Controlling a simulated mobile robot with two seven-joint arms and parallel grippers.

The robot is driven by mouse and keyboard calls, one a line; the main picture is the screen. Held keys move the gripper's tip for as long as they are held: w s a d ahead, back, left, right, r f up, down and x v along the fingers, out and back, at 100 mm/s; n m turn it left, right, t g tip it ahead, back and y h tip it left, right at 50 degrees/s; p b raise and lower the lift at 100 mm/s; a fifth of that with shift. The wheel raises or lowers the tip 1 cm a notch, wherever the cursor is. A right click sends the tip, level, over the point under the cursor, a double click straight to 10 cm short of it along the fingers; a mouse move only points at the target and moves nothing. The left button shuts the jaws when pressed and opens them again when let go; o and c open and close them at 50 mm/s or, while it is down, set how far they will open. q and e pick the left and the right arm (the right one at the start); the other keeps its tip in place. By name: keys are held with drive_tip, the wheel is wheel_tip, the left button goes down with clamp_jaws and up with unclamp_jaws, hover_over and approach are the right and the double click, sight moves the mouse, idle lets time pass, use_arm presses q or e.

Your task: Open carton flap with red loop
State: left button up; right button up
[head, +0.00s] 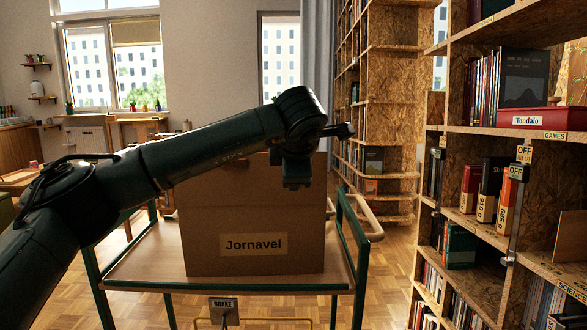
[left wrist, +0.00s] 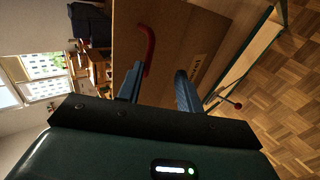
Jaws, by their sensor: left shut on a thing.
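A brown carton (head: 254,215) with a "Jornavel" label (head: 253,244) stands upright on a green-framed trolley (head: 130,265). My left arm crosses in front of its upper part, so its top and flaps are mostly hidden in the head view. In the left wrist view, the red loop (left wrist: 148,47) stands out against the brown carton (left wrist: 190,35). My left gripper (left wrist: 160,70) is at the loop, its lower end close to the left fingertip. My right gripper is in neither view.
An OSB bookshelf (head: 500,130) with books stands close on the right. Wooden floor (head: 385,285) is clear between trolley and shelf.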

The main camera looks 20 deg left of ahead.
use_arm(q)
drive_tip(key=shift+o, duration=0.2)
drive_tip(key=shift+f, duration=0.85)
drive_tip(key=v, duration=1.4)
drive_tip(key=shift+w+r, duration=0.2)
drive_tip(key=shift+r, duration=0.3)
drive_tip(key=shift+a, duration=0.1)
